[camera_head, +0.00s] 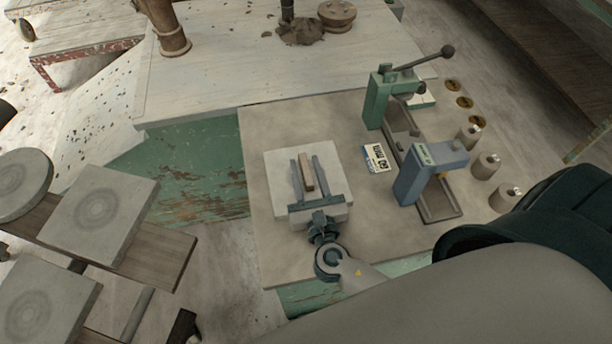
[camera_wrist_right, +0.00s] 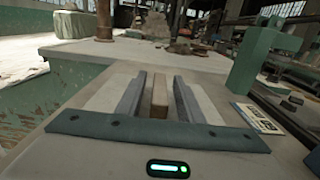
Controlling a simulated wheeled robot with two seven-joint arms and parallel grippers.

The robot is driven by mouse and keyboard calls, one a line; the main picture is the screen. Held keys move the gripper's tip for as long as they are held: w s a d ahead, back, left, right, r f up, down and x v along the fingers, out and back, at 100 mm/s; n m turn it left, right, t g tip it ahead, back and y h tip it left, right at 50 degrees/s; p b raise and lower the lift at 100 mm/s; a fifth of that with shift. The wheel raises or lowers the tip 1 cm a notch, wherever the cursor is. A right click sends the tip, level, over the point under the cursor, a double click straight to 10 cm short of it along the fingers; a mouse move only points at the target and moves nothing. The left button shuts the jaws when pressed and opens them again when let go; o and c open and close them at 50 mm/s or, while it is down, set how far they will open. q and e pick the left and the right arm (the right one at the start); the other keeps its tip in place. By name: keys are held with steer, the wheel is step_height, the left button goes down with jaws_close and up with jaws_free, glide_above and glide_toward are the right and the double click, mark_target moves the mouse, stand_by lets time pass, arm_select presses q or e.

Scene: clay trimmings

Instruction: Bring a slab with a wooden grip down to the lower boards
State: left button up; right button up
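A pale square slab (camera_head: 277,167) with a wooden grip (camera_head: 307,172) lies on the workbench top (camera_head: 260,240) in the head view. My right gripper (camera_head: 305,157) is above the slab, its two fingers open on either side of the grip. In the right wrist view the grip (camera_wrist_right: 160,95) stands between the fingers with a gap on each side. Whether the fingers touch the slab, I cannot tell. The lower boards (camera_head: 157,256) are at the left, with pale square slabs (camera_head: 97,208) and a round one (camera_head: 20,182) on them. My left gripper is not in view.
Right of the slab are a small labelled box (camera_head: 376,158), a green lever press (camera_head: 380,100) and a blue-grey clamp (camera_head: 425,172). Several metal weights (camera_head: 486,166) stand farther right. A pale table (camera_head: 230,70) borders the bench behind.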

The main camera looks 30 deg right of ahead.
jaws_close()
stand_by(1.1)
steer(key=shift+r, duration=0.1)
